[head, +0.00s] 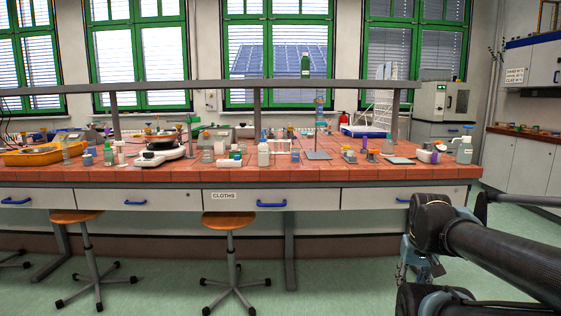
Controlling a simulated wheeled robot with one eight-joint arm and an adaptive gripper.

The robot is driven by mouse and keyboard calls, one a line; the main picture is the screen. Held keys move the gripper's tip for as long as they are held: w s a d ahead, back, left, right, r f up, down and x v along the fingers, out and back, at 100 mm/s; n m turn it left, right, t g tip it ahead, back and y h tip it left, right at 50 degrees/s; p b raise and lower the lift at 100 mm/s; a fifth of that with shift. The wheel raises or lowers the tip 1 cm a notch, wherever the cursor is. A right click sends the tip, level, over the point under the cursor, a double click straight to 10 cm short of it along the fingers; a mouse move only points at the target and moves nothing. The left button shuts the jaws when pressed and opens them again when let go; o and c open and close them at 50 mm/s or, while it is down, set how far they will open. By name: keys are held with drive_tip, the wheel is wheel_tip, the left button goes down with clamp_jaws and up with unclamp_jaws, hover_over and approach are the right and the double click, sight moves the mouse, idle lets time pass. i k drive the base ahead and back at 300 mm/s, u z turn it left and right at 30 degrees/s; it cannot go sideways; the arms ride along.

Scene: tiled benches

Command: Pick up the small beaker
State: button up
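Small glassware stands among many items on the red tiled bench (330,172). A clear vessel that looks like a small beaker (208,156) stands near the front edge, left of the middle. It is too small to be sure of. My gripper (403,272) seems to show partly at the lower right, below the bench top and in front of the bench. My dark arm hides part of it, and I cannot tell whether its fingers are open or shut. It is well apart from the glassware.
A white bottle (263,153), a stand with a metal base (318,155), a white device (160,152) and a yellow tray (32,156) crowd the bench. A shelf rail (215,86) runs above it. Stools (229,221) stand in front. The green floor between them and my arm is clear.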

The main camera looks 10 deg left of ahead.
sight(296, 152)
drive_tip(key=u, duration=0.05)
drive_tip(key=i, duration=1)
